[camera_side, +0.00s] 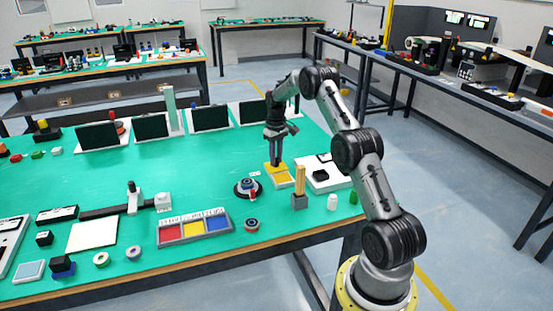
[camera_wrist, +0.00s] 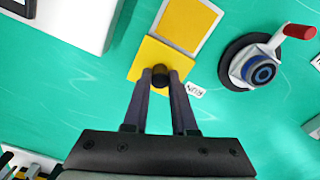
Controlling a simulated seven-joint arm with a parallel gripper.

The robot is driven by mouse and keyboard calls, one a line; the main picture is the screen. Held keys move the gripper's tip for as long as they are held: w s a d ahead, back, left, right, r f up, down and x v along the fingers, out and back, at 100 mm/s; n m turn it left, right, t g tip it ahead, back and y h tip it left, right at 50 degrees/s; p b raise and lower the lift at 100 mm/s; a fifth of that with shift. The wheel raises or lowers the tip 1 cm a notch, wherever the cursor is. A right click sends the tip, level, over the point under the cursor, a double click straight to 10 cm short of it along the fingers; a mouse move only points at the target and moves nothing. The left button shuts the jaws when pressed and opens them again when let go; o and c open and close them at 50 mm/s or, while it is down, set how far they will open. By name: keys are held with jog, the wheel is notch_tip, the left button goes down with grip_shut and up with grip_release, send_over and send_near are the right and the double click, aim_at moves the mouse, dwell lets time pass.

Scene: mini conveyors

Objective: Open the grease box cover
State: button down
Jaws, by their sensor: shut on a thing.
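The grease box (camera_side: 283,181) stands on the green table, a pale-rimmed box with yellow inside. In the wrist view its pale rim and yellow inside (camera_wrist: 190,24) show uncovered. The yellow cover (camera_side: 272,166) is at the box's far end in the side view. In the wrist view the cover (camera_wrist: 148,54) is at the box's near end, with a dark round knob (camera_wrist: 159,75) on it. My gripper (camera_side: 276,160) points down and is shut on the knob, its two fingers (camera_wrist: 160,80) on either side. I cannot tell whether the cover is raised.
A round black base with a red-handled crank (camera_wrist: 252,68) stands beside the box. A white device (camera_side: 325,175) is on the other side. A wooden post on a grey block (camera_side: 299,190) is near the front edge. Green table is clear behind the gripper's left.

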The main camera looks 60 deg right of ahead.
jog(key=c, duration=0.7)
grip_release()
jog(key=shift+r, duration=0.1)
notch_tip(320, 180, up, 14)
jog(key=shift+f, duration=0.15)
